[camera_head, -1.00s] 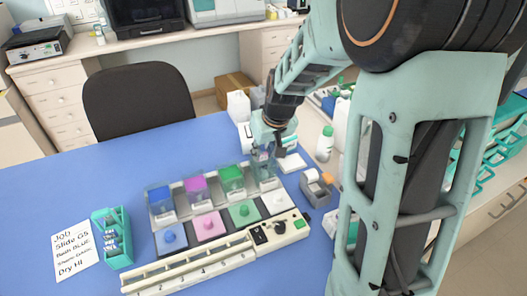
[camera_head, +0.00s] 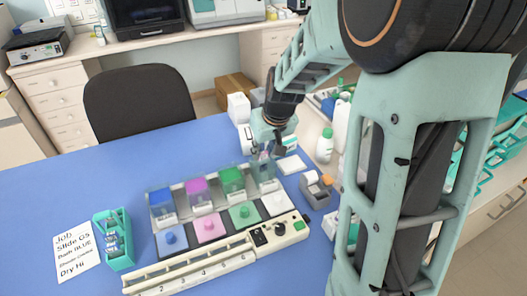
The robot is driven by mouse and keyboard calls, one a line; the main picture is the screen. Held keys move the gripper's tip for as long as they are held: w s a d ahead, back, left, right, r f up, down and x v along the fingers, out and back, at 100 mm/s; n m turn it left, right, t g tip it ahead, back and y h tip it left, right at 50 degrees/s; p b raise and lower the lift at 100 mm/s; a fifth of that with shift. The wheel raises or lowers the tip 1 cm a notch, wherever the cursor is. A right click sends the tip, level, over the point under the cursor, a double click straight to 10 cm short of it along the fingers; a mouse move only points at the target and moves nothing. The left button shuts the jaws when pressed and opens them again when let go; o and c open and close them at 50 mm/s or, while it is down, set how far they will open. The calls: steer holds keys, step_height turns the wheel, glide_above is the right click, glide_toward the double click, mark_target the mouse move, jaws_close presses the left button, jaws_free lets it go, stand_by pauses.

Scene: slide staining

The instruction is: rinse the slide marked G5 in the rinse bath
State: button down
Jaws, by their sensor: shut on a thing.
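My gripper (camera_head: 266,147) is at the rear right of the staining station, above the clear rinse bath (camera_head: 265,171). It is shut on a thin slide (camera_head: 263,157), whose lower part is at the bath's mouth. The slide's mark is too small to read, and I cannot tell how deep it sits. Left of the bath, in the same row, stand the blue bath (camera_head: 161,201), the purple bath (camera_head: 197,190) and the green bath (camera_head: 231,180).
Coloured lids with knobs lie in front of the baths, including a blue one (camera_head: 170,240). A control strip (camera_head: 240,245) runs along the station's front. A teal slide rack (camera_head: 118,248) and a job card (camera_head: 76,252) are at left. A tape dispenser (camera_head: 315,190) stands at right.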

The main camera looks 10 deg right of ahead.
step_height(320, 180, up, 8)
steer(key=p, duration=0.5)
steer(key=shift+r, duration=0.2)
